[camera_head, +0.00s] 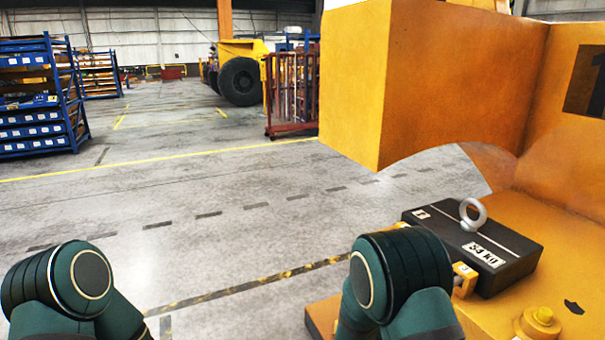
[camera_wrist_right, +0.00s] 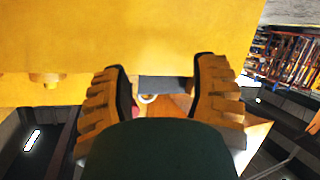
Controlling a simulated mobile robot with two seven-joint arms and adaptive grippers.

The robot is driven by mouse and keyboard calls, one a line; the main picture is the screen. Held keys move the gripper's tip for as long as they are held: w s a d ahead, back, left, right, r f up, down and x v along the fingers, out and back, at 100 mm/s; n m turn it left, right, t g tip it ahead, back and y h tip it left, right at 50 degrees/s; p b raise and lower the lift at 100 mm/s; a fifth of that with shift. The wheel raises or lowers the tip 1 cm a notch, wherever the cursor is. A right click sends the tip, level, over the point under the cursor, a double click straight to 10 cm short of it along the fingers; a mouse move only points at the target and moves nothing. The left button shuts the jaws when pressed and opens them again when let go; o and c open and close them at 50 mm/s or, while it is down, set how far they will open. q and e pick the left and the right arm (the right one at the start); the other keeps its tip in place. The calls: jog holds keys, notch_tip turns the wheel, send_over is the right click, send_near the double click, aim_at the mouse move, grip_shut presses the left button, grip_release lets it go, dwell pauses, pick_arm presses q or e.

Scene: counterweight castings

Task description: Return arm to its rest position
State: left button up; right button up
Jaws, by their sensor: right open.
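My right gripper (camera_wrist_right: 160,76) is open in the right wrist view, its two ribbed tan fingers spread apart with nothing held between them. Beyond the gap are a small grey patch and a pale ring, too small to identify surely.
A large orange machine body (camera_head: 430,80) overhangs behind the casting. A yellow bolt head (camera_head: 543,316) stands on the deck at lower right. A blue rack (camera_head: 40,100), a red cage (camera_head: 292,90) and a wheeled yellow vehicle (camera_head: 240,75) stand farther back. The floor between is clear.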

jog(key=s+a+f+n+g+y, duration=0.1)
jog(key=s+a+f+n+y, duration=0.2)
jog(key=f+y, duration=0.45)
jog(key=s+a+f+g+y, duration=0.2)
jog(key=s+a, duration=0.1)
jog(key=s, duration=0.3)
jog(key=s+a+f+n+g+y, duration=0.1)
jog(key=s+a+g+y, duration=0.1)
jog(key=s, duration=0.4)
jog(key=s+a+f+n+g+y, duration=0.1)
jog(key=s+a+f+g+y, duration=0.1)
jog(key=s+a, duration=0.3)
jog(key=shift+s+a+f+y, duration=0.35)
jog(key=shift+s+y, duration=0.4)
jog(key=shift+s, duration=0.15)
jog(key=shift+w, duration=0.1)
dwell(0.5)
